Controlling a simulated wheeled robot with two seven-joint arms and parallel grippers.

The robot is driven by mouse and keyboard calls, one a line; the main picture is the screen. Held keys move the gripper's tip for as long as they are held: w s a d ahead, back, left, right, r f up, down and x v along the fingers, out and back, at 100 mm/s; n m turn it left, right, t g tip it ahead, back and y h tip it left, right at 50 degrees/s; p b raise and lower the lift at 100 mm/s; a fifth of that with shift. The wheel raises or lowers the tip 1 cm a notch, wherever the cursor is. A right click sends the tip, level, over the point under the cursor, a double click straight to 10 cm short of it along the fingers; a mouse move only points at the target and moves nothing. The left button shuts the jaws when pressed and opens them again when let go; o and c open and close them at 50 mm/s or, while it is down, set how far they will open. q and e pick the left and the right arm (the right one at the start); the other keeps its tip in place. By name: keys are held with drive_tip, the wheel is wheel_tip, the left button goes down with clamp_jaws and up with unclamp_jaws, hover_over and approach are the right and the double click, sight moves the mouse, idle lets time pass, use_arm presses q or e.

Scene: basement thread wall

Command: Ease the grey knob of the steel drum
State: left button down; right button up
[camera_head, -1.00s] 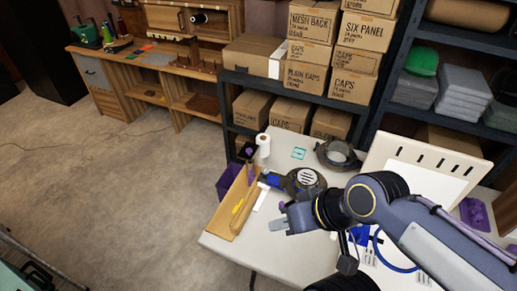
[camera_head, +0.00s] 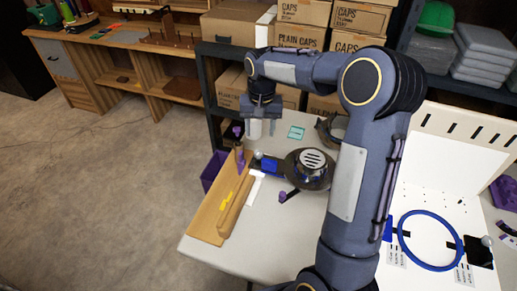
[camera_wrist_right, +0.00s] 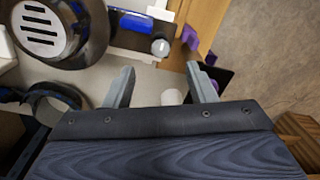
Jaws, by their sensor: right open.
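The steel drum (camera_head: 310,172) is a dark round body with a slotted bright cap, on the white table. A small grey knob (camera_head: 258,155) stands on the blue part beside it, to its left. In the right wrist view the grey knob (camera_wrist_right: 160,47) has a white mark and sits just beyond my fingertips, between their lines; the drum (camera_wrist_right: 72,50) is at the upper left. My right gripper (camera_wrist_right: 160,70) is open and empty, apart from the knob. In the head view my right gripper (camera_head: 262,127) points down behind the knob. My left gripper is out of view.
A wooden tray (camera_head: 208,215) with a yellow mark lies left of the drum, with purple pieces at its far end. A white roll (camera_wrist_right: 172,97) shows between my fingers, farther below. A white panel (camera_head: 440,180) with a blue ring (camera_head: 431,268) is at right. Boxes fill the shelf behind.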

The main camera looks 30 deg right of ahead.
sight(259, 152)
drive_tip(key=f, duration=0.1)
drive_tip(key=w+f, duration=0.1)
drive_tip(key=f, duration=0.1)
drive_tip(key=shift+w+d+f, duration=0.15)
drive_tip(key=shift+w+d, duration=0.15)
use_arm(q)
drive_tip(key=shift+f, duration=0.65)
use_arm(e)
wheel_tip(259, 152, down, 7)
drive_tip(key=shift+f, duration=0.2)
drive_tip(key=c, duration=1)
